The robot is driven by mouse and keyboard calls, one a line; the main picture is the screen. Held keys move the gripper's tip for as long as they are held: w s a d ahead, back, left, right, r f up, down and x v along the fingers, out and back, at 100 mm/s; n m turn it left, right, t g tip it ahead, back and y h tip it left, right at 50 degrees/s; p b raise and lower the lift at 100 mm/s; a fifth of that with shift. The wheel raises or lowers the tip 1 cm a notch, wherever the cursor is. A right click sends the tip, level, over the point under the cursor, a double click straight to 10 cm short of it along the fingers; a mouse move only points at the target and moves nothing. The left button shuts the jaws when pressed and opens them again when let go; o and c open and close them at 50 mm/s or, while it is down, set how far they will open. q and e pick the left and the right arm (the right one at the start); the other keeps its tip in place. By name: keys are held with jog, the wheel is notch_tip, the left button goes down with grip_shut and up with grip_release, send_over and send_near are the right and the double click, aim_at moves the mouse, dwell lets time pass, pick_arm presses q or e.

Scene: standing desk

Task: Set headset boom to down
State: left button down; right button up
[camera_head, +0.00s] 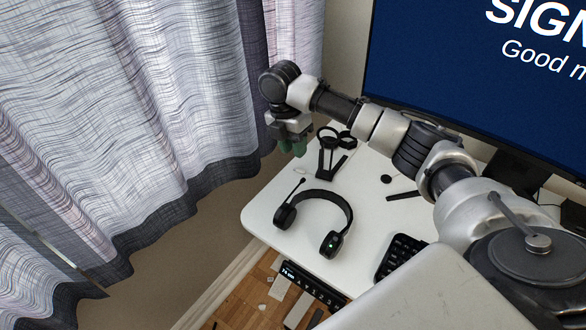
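The black headset (322,197) lies on the white desk (375,225) near its left corner. Its band arches toward the back. One earcup (285,216) is at left and the other (331,243), with a small green light, is at lower right. My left gripper is out of view.
A black stand (328,158) with rings is behind the headset. A black disc (386,179), a dark strip (402,195) and a keyboard (397,255) lie to the right. A monitor (470,75) stands behind. A curtain (120,120) hangs left. A control panel (312,286) is at the front edge.

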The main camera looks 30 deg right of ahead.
aim_at(301, 182)
jog(key=f, duration=0.3)
jog(key=s+f, duration=0.1)
jog(key=f, duration=0.2)
jog(key=s+f, duration=0.1)
jog(key=f, duration=0.2)
jog(key=shift+d+f, duration=0.3)
grip_shut()
jog(key=shift+r, duration=0.1)
